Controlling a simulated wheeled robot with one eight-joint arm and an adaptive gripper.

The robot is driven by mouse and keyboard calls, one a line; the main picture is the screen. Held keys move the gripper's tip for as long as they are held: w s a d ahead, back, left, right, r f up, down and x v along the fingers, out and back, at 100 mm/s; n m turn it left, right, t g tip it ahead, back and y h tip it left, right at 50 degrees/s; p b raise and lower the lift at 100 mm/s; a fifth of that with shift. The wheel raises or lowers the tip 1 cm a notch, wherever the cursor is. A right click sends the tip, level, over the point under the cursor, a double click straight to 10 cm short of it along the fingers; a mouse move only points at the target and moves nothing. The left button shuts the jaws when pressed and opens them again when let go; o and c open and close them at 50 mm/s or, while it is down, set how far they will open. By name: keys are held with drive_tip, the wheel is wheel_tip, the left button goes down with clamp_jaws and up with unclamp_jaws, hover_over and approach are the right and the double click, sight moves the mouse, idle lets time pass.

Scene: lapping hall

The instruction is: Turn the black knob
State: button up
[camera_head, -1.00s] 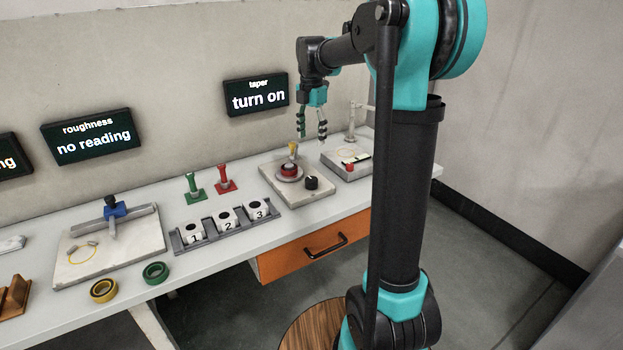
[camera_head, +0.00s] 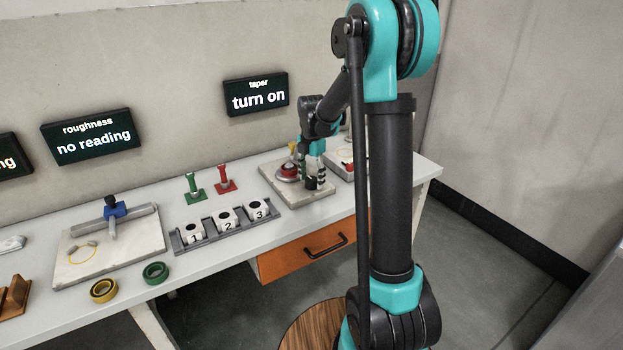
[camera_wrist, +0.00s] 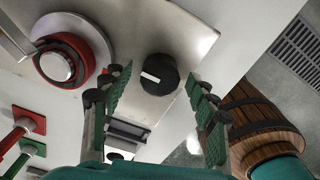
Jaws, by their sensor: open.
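The black knob (camera_wrist: 158,75) is round with a white mark and sits on a pale plate (camera_wrist: 195,38). In the head view the knob (camera_head: 311,183) is at the front right of that plate on the bench. My gripper (camera_wrist: 158,90) is open, with one green-padded finger on each side of the knob's place in the wrist view. In the head view my gripper (camera_head: 311,175) is low over the plate, close around the knob. I cannot tell whether the fingers touch it. The taper screen (camera_head: 259,95) reads "turn on".
A red-ringed round part (camera_wrist: 65,62) stands beside the knob on the same plate. A rack of numbered white blocks (camera_head: 227,220) and red and green upright pieces (camera_head: 225,178) stand to the left. An orange drawer (camera_head: 315,245) is below the bench top.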

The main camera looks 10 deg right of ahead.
drive_tip(key=shift+f, duration=0.15)
drive_tip(key=shift+c, duration=0.3)
drive_tip(key=c, duration=1.1)
drive_tip(key=shift+m, duration=0.3)
